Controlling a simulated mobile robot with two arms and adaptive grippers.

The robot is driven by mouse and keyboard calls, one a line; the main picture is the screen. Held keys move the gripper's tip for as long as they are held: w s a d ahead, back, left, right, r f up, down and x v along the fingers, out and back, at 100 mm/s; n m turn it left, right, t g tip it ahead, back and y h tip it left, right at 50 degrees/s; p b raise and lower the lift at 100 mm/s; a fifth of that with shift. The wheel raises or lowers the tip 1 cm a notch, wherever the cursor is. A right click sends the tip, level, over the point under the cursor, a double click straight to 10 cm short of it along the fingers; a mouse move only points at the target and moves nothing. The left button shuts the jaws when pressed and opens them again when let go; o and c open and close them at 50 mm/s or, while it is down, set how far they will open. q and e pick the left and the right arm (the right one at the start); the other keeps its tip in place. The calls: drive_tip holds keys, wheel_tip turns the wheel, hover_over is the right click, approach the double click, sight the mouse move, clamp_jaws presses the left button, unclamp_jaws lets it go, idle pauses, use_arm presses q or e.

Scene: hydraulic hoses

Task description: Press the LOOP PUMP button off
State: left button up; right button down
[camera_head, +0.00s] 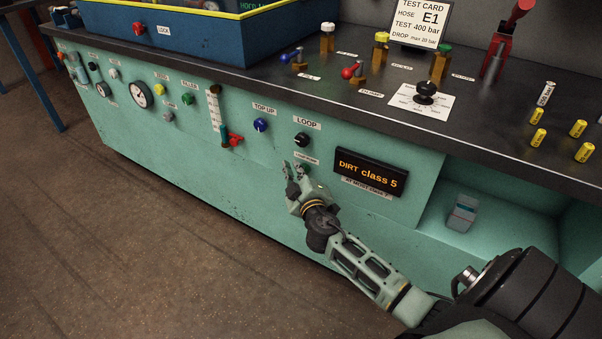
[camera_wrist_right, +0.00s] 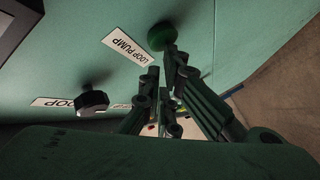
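The LOOP PUMP button is a round green knob (camera_wrist_right: 161,36) on the teal panel, beside its white LOOP PUMP label (camera_wrist_right: 126,49) in the right wrist view. In the head view, the small label (camera_head: 307,158) sits below the black LOOP knob (camera_head: 302,139); the button there is mostly hidden by my gripper. My right gripper (camera_head: 296,170) is at the panel by the button. Its fingertips (camera_wrist_right: 163,62) show a narrow gap with nothing held between them. They are very close to the button; I cannot tell whether they touch it. My left gripper is not in view.
A DIRT class 5 display (camera_head: 371,173) is right of the gripper. The blue TOP UP knob (camera_head: 261,125) and a red-handled valve (camera_head: 235,140) are to the left. The dark worktop (camera_head: 300,95) overhangs above. The floor in front is clear.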

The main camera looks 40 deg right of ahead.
drive_tip(key=shift+d+r+h, duration=0.3)
drive_tip(key=shift+d+r, duration=0.1)
drive_tip(key=shift+d, duration=0.3)
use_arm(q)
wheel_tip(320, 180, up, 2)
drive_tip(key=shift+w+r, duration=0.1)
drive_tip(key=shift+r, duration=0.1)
use_arm(e)
drive_tip(key=s+a, duration=0.2)
drive_tip(key=a, duration=0.4)
drive_tip(key=shift+f, duration=0.4)
drive_tip(key=shift+s, duration=0.1)
